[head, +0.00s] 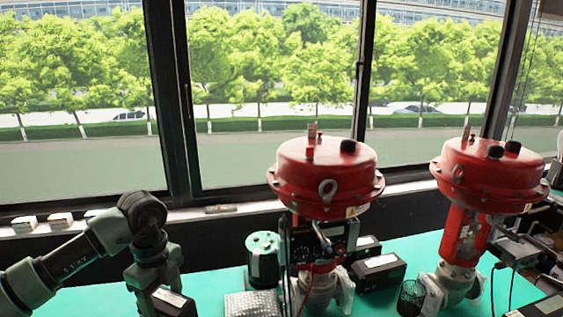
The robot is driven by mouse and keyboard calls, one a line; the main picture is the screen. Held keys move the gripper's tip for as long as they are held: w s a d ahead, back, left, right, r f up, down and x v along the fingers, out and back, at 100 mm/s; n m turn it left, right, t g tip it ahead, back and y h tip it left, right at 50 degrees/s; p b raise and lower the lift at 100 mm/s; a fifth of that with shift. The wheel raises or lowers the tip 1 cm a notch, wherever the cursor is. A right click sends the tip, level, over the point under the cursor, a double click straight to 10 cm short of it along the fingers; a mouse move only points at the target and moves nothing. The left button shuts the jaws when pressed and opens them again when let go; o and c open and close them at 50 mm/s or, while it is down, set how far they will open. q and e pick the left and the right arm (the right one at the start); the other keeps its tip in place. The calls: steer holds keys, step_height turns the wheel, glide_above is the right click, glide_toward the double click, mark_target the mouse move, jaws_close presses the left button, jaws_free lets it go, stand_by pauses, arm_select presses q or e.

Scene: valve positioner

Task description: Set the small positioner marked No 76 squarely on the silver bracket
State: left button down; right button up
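Two small black boxes with white labels lie on the green table: a front one (378,273) and one behind it (367,246), right of the left valve. Another dark piece with a white label (174,301) shows at the bottom edge beside my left wrist; I cannot tell whether it is held. No marking such as No 76 is legible. I cannot make out the silver bracket for certain among the dark and metal parts on the left valve's yoke (322,240). My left arm bends down at the left, its fingertips not visible. My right gripper is out of view.
Two red-topped valves, a left one (326,178) and a right one (489,176), stand tall on the green table (218,283). A dark green cylinder (263,260), bubble wrap (250,304) and a black mesh cup (411,297) crowd their bases. Cables hang at the right.

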mark_target(168, 314)
arm_select(q)
steer(key=s+m, duration=0.1)
steer(key=m, duration=0.3)
steer(key=s+d+m, duration=0.1)
steer(key=m, duration=0.3)
steer(key=s+d+m, duration=0.1)
steer(key=m, duration=0.3)
steer(key=shift+s+d+f, duration=0.2)
steer(key=shift+s+f, duration=0.1)
steer(key=shift+s, duration=0.1)
steer(key=s+d+n, duration=0.2)
steer(key=s+n, duration=0.4)
steer(key=n, duration=1.1)
steer(key=s+d+n, duration=0.2)
steer(key=s+n, duration=0.5)
steer(key=n, duration=1)
steer(key=shift+s+d+f, duration=0.15)
steer(key=shift+d+f, duration=0.05)
steer(key=shift+f, duration=0.1)
